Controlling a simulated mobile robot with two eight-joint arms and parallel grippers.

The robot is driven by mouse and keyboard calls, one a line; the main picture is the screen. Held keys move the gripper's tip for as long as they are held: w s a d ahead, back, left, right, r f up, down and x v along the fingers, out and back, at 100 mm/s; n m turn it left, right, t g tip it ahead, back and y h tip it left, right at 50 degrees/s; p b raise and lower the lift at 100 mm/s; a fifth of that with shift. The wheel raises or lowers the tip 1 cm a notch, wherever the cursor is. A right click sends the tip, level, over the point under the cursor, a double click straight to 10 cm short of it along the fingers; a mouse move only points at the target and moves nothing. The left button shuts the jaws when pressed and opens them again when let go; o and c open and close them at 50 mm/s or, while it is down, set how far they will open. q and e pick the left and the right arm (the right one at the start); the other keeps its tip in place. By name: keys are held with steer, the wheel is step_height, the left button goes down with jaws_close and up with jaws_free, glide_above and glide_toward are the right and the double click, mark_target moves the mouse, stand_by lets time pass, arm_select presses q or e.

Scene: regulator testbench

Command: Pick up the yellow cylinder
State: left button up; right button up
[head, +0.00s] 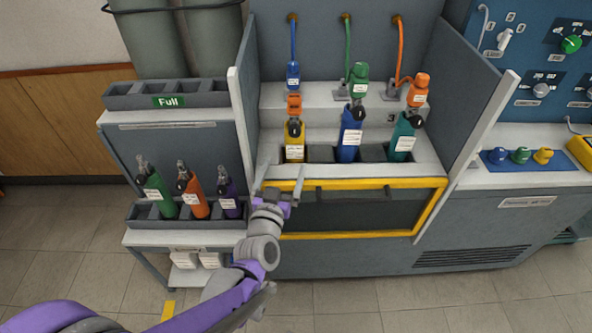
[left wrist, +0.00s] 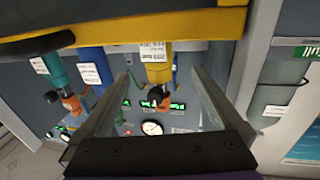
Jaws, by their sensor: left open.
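The yellow cylinder (head: 294,142) stands in the left slot of the bench rack, with a black valve and an orange fitting at its top. My left gripper (head: 281,178) is open and empty, in front of and below it, near the yellow-framed front panel. In the left wrist view, which looks upside down, the yellow cylinder (left wrist: 157,72) shows beyond and between the spread fingers (left wrist: 162,78). No contact shows. The cylinder's lower part is hidden by the rack front. My right gripper is out of view.
A blue cylinder (head: 349,138) and a teal cylinder (head: 402,138) stand to the right in the same rack. Hoses hang above. The yellow-framed panel (head: 360,234) lies below. A side cart (head: 135,237) at left holds green, orange and purple cylinders.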

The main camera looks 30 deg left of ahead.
mark_target(292, 148)
arm_select(q)
steer(key=x, duration=0.5)
steer(key=shift+d+b+x, duration=0.1)
steer(key=shift+b+x, duration=0.1)
steer(key=shift+x, duration=1.15)
steer(key=shift+d+b+x, duration=0.15)
steer(key=shift+b+x, duration=0.05)
steer(key=shift+x, duration=1.15)
steer(key=shift+f, duration=0.15)
jaws_close()
step_height(292, 148, up, 18)
steer(key=p, duration=0.5)
steer(key=shift+w, duration=0.1)
